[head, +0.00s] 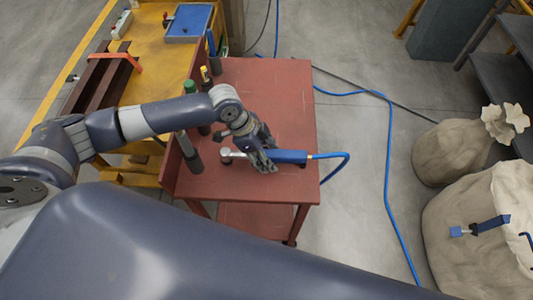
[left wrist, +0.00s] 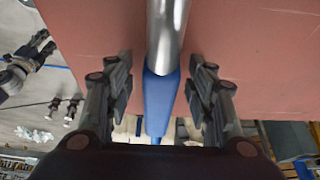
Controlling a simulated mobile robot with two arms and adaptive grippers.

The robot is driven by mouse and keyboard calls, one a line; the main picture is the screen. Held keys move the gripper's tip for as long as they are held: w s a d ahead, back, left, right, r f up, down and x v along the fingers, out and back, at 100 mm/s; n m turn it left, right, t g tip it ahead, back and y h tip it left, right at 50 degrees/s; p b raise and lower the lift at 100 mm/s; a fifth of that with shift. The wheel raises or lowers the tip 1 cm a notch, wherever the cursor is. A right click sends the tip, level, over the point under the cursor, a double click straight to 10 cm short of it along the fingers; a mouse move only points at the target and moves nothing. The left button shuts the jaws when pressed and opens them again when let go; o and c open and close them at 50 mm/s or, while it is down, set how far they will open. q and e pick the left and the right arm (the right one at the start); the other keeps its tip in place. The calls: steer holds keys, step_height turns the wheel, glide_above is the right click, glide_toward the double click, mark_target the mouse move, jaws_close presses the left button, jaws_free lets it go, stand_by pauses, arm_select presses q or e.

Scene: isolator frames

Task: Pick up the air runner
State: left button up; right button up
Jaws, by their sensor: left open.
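The air runner (head: 290,156) is a blue-handled tool with a silver head, lying on the red table with a blue hose at its right end. In the left wrist view its silver end (left wrist: 167,35) and blue body (left wrist: 160,100) run between the fingers. My left gripper (head: 265,160) is open over the tool. Its fingers show on both sides of the blue body in the left wrist view (left wrist: 160,88), with a gap on each side. A dark jointed shape at the left of that view looks like my right gripper (left wrist: 38,50); its jaws are unclear.
The red table (head: 285,90) has bottles and a dark cylinder (head: 190,152) along its left edge. A yellow bench (head: 150,45) with a blue box (head: 189,23) stands behind left. Large sacks (head: 480,230) stand at right. A blue hose (head: 388,170) lies on the floor.

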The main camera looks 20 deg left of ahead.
arm_select(q)
jaws_close()
steer(key=shift+w+r, duration=0.1)
